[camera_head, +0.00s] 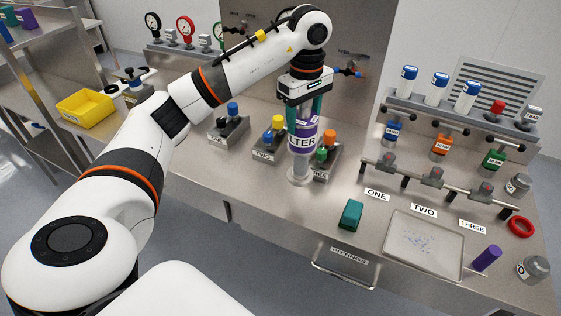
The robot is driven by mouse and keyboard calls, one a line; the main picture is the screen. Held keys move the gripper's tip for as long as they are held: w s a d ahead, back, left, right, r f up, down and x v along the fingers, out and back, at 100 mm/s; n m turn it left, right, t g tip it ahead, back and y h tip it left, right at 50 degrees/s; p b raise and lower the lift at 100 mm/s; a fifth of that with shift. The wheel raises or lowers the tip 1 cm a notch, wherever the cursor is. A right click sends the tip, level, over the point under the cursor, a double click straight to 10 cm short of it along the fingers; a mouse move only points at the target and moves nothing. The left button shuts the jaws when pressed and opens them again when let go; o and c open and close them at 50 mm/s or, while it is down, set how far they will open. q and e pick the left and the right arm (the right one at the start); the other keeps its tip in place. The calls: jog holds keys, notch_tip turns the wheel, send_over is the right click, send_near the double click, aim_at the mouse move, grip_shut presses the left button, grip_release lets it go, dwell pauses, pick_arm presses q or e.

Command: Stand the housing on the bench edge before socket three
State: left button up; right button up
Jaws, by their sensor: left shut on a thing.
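My left gripper (304,112) points down over the back middle of the bench, its teal fingers shut on an upright housing. The housing (303,138) has a purple band lettered "...LTER" and a pale round foot; I cannot tell whether the foot touches the bench. It partly hides a small block (326,160) with green and orange caps, whose label is mostly covered. Signs ONE (377,194), TWO (424,210) and THREE (473,227) lie on the bench (300,220) to the right, before a pipe rail with several fittings. My right gripper is not in view.
A teal block (351,214), a steel tray (425,243), a purple cylinder (487,258), a red ring (521,227) and a grey cylinder (533,269) occupy the right front. A rack of bottles (437,88) stands behind. Bare bench lies left of the teal block.

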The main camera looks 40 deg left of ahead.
aim_at(300, 150)
pick_arm(q)
notch_tip(300, 150, down, 5)
jog(key=shift+a+r+p, duration=0.1)
jog(key=shift+p, duration=0.7)
jog(key=shift+f, duration=0.35)
notch_tip(300, 150, down, 4)
jog(key=shift+f+p, duration=0.1)
jog(key=shift+p, duration=0.75)
jog(key=shift+f, duration=0.2)
jog(key=shift+f+b, duration=0.15)
jog(key=shift+b, duration=0.15)
jog(key=o, duration=1.6)
jog(key=shift+o, duration=0.2)
